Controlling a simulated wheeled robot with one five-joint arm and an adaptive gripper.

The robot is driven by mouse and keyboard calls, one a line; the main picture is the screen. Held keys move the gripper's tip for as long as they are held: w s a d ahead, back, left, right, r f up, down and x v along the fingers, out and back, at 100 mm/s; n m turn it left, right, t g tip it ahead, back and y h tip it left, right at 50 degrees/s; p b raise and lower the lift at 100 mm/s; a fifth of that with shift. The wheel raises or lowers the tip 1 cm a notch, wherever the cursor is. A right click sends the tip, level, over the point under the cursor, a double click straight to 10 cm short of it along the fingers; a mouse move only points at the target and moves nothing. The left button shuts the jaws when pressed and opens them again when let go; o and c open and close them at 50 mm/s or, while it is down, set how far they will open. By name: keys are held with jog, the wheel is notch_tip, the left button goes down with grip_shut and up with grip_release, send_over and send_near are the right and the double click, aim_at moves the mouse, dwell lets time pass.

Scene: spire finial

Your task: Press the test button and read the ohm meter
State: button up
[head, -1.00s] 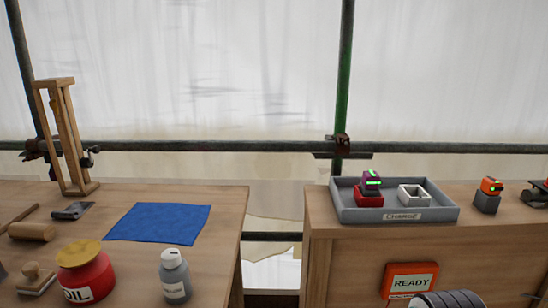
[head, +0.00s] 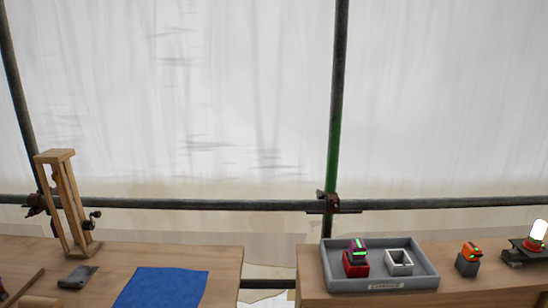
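I see no ohm meter and no test button in the head view. My gripper is not in view. The head view shows the upper parts of two wooden benches, the left bench (head: 222,262) and the right bench (head: 310,290), with a gap between them. A small device with a glowing white top and red base (head: 536,236) stands at the far right edge, partly cut off; I cannot tell what it is.
A grey tray (head: 430,278) on the right bench holds a red charger with a dark battery (head: 357,257) and an empty white holder (head: 399,262). An orange-topped battery (head: 469,258) stands beside it. A blue cloth (head: 160,288) and wooden frame (head: 66,200) are on the left bench. Scaffold poles (head: 250,205) cross behind.

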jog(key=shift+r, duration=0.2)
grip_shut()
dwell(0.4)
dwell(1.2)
